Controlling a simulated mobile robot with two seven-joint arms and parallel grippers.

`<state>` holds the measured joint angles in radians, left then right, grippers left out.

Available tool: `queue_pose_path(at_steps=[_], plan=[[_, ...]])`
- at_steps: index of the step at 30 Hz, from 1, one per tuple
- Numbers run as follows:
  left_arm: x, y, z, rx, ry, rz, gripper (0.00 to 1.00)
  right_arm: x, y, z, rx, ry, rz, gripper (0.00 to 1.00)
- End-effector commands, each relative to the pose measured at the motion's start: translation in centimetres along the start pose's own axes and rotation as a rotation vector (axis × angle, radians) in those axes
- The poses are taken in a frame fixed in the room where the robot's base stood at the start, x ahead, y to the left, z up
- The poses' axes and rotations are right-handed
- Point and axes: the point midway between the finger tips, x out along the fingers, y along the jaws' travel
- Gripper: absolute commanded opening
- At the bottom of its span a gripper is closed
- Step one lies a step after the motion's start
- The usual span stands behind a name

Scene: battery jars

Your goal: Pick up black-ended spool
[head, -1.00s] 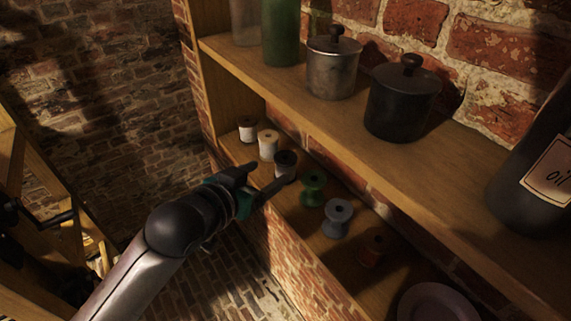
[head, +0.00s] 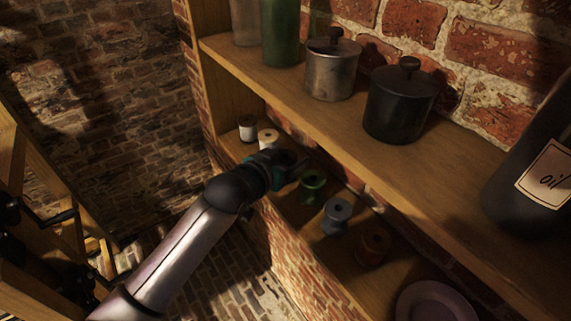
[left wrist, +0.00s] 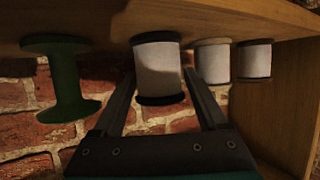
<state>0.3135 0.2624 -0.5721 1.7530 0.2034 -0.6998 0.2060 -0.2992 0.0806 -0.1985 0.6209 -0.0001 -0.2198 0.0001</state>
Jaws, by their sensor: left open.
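The black-ended spool (left wrist: 160,68), wound with white thread, shows in the left wrist view, which is upside down. It stands upright on the lower shelf, between the two fingers of my open left gripper (left wrist: 159,84). The fingers are either side of it, and I cannot tell whether they touch it. In the head view my left gripper (head: 288,160) reaches over the lower shelf and hides most of this spool.
Beside it stand a white spool with pale ends (head: 267,138), a white spool with brownish ends (head: 247,128) and a green spool (head: 312,184). Grey (head: 336,215) and brown (head: 373,246) spools and a plate (head: 436,303) follow. The upper shelf (head: 300,105) overhangs, holding pots and bottles.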

Motion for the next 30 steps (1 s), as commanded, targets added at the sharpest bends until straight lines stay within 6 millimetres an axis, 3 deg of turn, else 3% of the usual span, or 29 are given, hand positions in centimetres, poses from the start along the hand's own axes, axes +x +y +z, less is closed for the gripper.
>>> queue_pose_path(at_steps=[13,30], plan=[[1.08,0.04,0.05,0.001,0.0,0.001,0.75,0.01,-0.05,0.05,-0.002,-0.001,-0.001,0.5],[1.06,0.01,0.08,0.001,-0.001,0.0,0.1,0.01,-0.09,0.09,-0.003,-0.002,-0.001,0.5]])
